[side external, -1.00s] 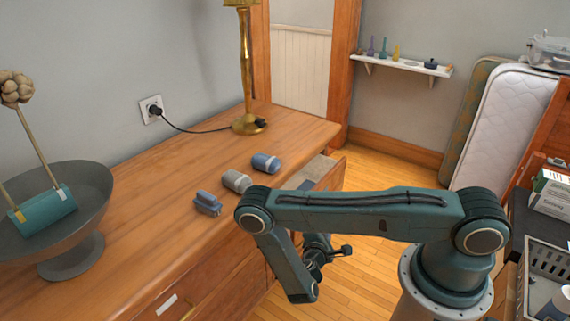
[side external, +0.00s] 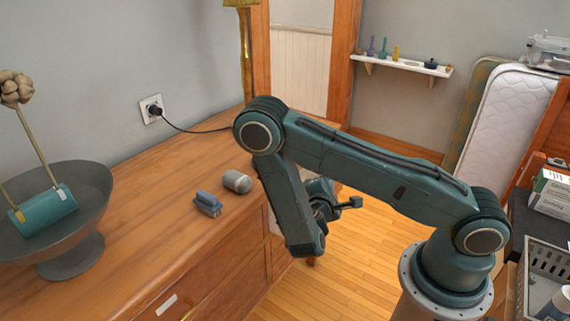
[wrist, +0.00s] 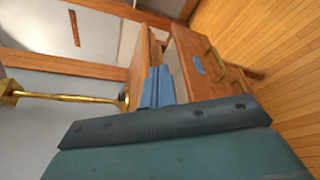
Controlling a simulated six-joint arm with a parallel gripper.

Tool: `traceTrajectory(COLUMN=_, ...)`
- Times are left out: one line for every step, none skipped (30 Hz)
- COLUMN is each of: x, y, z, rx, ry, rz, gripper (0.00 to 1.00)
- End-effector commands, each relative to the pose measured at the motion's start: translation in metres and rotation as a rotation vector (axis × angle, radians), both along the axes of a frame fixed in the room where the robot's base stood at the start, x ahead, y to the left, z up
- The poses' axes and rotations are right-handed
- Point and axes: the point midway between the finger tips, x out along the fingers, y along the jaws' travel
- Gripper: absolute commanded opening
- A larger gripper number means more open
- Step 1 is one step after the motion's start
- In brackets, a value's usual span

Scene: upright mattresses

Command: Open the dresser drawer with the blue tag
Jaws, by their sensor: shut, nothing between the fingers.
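The wooden dresser (side external: 140,225) runs along the wall. In the wrist view a drawer stands pulled out, its wooden front (wrist: 186,45) carrying a blue tag (wrist: 199,64) beside a brass handle (wrist: 214,62). A gap shows between this front and the dresser body. In the side view my arm hides most of this drawer. My gripper (side external: 350,203) is at the dresser's right end, apart from the handle as far as I can tell. It is shut and empty; its fingers are mostly hidden. My teal arm body fills the bottom of the wrist view.
A bowl (side external: 70,255) stands farther left. Another drawer bears a white tag (side external: 166,304). The wooden floor (side external: 345,270) right of the dresser is clear.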

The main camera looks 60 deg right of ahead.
Motion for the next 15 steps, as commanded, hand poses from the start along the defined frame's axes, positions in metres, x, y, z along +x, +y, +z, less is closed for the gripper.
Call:
traceTrajectory(x=0.001, y=0.0, z=0.007, rx=0.002, ry=-0.004, rz=0.0, gripper=0.0)
traceTrajectory(x=0.0, y=0.0, z=0.012, rx=0.001, ry=-0.003, rz=0.0, gripper=0.0)
traceTrajectory(x=0.0, y=0.0, z=0.018, rx=0.001, ry=-0.003, rz=-0.001, gripper=0.0)
traceTrajectory(x=0.0, y=0.0, z=0.022, rx=0.001, ry=-0.003, rz=-0.001, gripper=0.0)
traceTrajectory(x=0.0, y=0.0, z=0.025, rx=0.002, ry=-0.002, rz=-0.001, gripper=0.0)
traceTrajectory(x=0.0, y=0.0, z=0.029, rx=0.001, ry=-0.001, rz=-0.001, gripper=0.0)
traceTrajectory(x=0.0, y=0.0, z=0.032, rx=0.001, ry=-0.001, rz=-0.001, gripper=0.0)
traceTrajectory(x=0.0, y=0.0, z=0.035, rx=0.001, ry=-0.002, rz=-0.002, gripper=0.0)
traceTrajectory(x=0.0, y=0.0, z=0.039, rx=0.001, ry=-0.002, rz=-0.002, gripper=0.0)
traceTrajectory(x=0.0, y=0.0, z=0.042, rx=0.002, ry=-0.002, rz=-0.001, gripper=0.0)
traceTrajectory(x=0.0, y=0.0, z=0.045, rx=0.001, ry=-0.001, rz=-0.002, gripper=0.0)
traceTrajectory(x=0.0, y=0.0, z=0.049, rx=0.001, ry=-0.001, rz=-0.001, gripper=0.0)
traceTrajectory(x=-0.002, y=-0.004, z=0.046, rx=0.016, ry=-0.001, rz=-0.023, gripper=0.0)
traceTrajectory(x=-0.004, y=-0.007, z=0.041, rx=0.032, ry=-0.001, rz=-0.045, gripper=0.0)
traceTrajectory(x=-0.006, y=-0.01, z=0.037, rx=0.053, ry=-0.002, rz=-0.073, gripper=0.0)
